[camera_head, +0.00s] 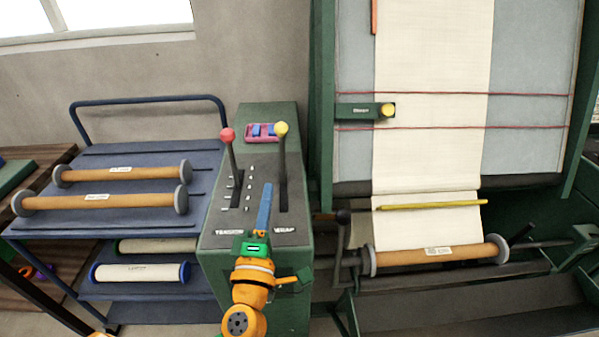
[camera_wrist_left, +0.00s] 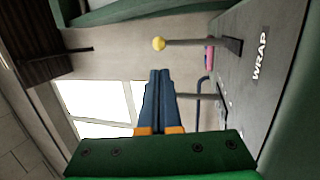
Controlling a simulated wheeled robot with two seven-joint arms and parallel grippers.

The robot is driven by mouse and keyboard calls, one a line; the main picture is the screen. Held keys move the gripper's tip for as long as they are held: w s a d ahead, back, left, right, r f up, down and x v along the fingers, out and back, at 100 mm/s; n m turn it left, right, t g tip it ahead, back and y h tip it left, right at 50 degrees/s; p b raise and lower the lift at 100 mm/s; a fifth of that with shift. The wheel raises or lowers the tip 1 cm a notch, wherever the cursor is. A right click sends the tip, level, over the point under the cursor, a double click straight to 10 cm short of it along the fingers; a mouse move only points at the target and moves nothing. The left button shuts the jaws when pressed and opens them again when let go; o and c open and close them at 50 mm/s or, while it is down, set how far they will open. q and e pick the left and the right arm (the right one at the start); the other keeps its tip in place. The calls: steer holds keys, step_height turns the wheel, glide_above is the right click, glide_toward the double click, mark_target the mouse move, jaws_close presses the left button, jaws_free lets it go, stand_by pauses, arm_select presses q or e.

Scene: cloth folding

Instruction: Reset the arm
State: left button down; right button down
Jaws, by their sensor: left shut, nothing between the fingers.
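My left gripper (camera_head: 266,188) is shut and empty, its blue fingers pointing up in front of the green control console (camera_head: 290,310). The fingers also show shut in the left wrist view (camera_wrist_left: 160,74). The console has a red-knobbed lever (camera_head: 227,135) on the side marked TENSION and a yellow-knobbed lever (camera_head: 281,128) on the side marked WRAP. The yellow lever also shows in the left wrist view (camera_wrist_left: 158,43), apart from the fingers. In that view the fingers hide the red knob. My right gripper is not in view.
A blue cart (camera_head: 150,100) with several rollers stands at the left. A green loom frame (camera_head: 323,100) with pale cloth (camera_head: 430,60) and a brown roller (camera_head: 440,255) stands at the right. A pink tray (camera_head: 262,139) with blue pieces sits at the console's back.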

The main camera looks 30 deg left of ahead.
arm_select(q)
steer(key=shift+w+d+r, duration=0.1)
steer(key=shift+d+r, duration=0.05)
steer(key=shift+d, duration=0.05)
steer(key=d+r+m+t+h, duration=0.1)
steer(key=d+m+t+h, duration=0.1)
steer(key=d+m+h, duration=0.9)
steer(key=s+d+f+m+g+h, duration=0.4)
steer(key=d+f+m+g+h, duration=0.2)
steer(key=d+f+m+g, duration=0.35)
steer(key=s+a+f+m+g+y, duration=0.4)
steer(key=s+a+f+g+y, duration=0.45)
steer(key=s+a+f, duration=0.6)
step_height(320, 180, down, 19)
steer(key=d+g, duration=0.1)
steer(key=d, duration=0.1)
steer(key=s+a+f+g, duration=0.1)
steer(key=s+a+f, duration=0.1)
steer(key=s+f, duration=0.6)
steer(key=s, duration=0.4)
steer(key=shift+s+f, duration=0.15)
steer(key=shift+f, duration=0.25)
